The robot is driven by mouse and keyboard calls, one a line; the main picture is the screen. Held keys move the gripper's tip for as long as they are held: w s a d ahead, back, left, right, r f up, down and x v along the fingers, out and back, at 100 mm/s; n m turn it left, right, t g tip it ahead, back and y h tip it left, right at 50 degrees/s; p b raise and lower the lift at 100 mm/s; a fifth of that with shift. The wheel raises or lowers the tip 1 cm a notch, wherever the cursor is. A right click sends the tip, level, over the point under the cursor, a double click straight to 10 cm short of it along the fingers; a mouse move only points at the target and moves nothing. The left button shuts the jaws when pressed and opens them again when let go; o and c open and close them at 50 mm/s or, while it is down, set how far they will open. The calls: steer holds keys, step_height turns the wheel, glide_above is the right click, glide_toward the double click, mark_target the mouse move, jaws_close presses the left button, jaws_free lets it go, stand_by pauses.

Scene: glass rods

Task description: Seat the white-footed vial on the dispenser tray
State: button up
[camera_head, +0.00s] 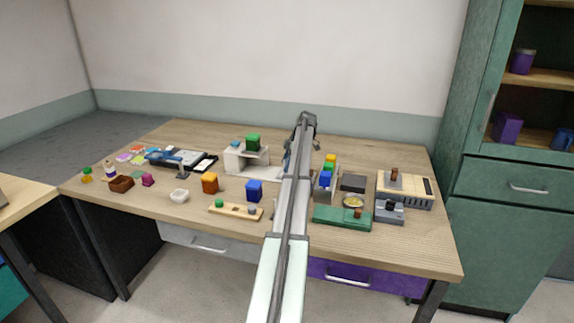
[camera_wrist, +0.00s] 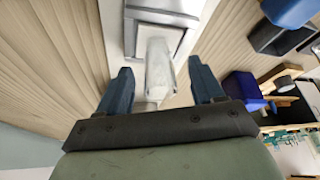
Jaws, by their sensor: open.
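In the wrist view, a clear, whitish vial (camera_wrist: 158,72) sits between the two blue fingers of my gripper (camera_wrist: 160,68). The fingers are open, with a gap on each side of the vial. The vial's outline is faint, and its foot is hard to make out. Its far end overlaps the white and grey dispenser tray (camera_wrist: 165,18); I cannot tell whether it is fully seated. In the head view, the white dispenser (camera_head: 233,161) stands mid-table with a green block on top. My gripper (camera_head: 287,160) is at its right, mostly hidden by my arm, and the vial cannot be made out there.
A grey bin of coloured blocks (camera_head: 325,184) is close on the right of my arm. A green tray (camera_head: 335,216) lies at the front right. Bare wood shows behind the dispenser.

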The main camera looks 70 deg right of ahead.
steer(key=v, duration=1.3)
steer(key=shift+s+a, duration=0.1)
